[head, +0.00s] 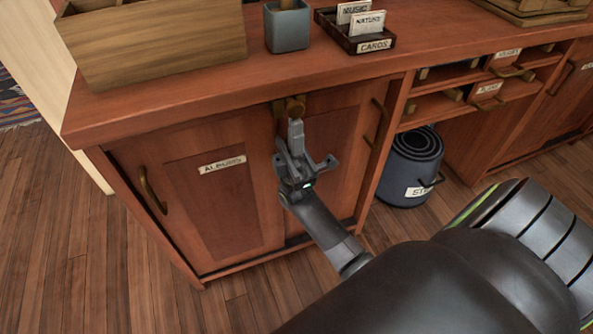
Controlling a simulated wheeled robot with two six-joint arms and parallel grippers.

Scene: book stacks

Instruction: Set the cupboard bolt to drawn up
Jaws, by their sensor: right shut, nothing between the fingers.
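The cupboard (222,208) has two red-brown wooden doors, the left one labelled "ALBUMS". The brass bolt (294,106) is at the top where the doors meet, just under the counter's front edge. My left gripper is not in view.
The counter (190,93) above holds a wooden box (155,45), a grey cup (288,28) and a card tray (356,36). A dark blue bin (402,175) stands right of the cupboard, below open shelves. The wooden floor (75,240) at left is clear.

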